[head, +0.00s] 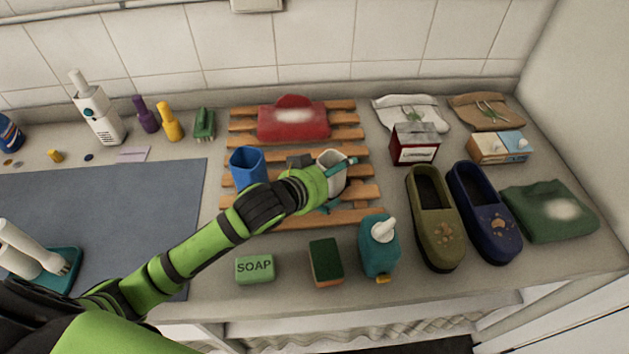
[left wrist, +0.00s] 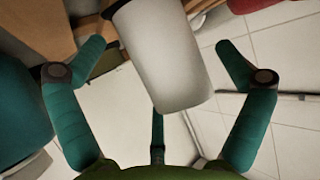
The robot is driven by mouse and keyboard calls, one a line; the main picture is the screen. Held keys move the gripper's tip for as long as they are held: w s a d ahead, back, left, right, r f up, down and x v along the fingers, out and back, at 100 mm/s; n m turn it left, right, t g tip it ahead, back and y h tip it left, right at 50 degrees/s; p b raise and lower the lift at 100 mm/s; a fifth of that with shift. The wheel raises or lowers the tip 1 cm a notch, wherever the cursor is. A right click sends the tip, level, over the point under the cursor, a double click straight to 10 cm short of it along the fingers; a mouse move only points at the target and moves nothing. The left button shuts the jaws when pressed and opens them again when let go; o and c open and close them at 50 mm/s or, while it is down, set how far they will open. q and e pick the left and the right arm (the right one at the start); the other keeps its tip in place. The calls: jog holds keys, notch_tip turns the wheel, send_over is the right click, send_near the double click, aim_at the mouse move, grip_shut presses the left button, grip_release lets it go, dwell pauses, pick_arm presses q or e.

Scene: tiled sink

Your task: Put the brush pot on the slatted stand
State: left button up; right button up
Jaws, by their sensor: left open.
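A white cup-shaped pot (head: 331,168), likely the brush pot, stands at the right part of the wooden slatted stand (head: 358,216). A blue angular pot (head: 248,167) stands at the stand's left. My left gripper (head: 338,184) reaches in from the left and is open at the white pot, its teal fingers on either side. In the left wrist view the white pot (left wrist: 172,60) lies between the spread fingers, which show gaps to it. The gripper hides part of the pot's lower side. My right gripper is not in view.
A red packet (head: 293,122) lies at the stand's back, and a small grey block (head: 299,160) sits between the pots. In front are green soap (head: 254,269), a sponge (head: 325,262) and a teal pump bottle (head: 380,248). Slippers (head: 434,218) stand to the right. The grey mat (head: 110,210) is mostly clear.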

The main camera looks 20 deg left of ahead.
pick_arm(q)
jog(key=v, duration=1)
jog(key=shift+s, duration=0.15)
jog(key=shift+a+r, duration=0.1)
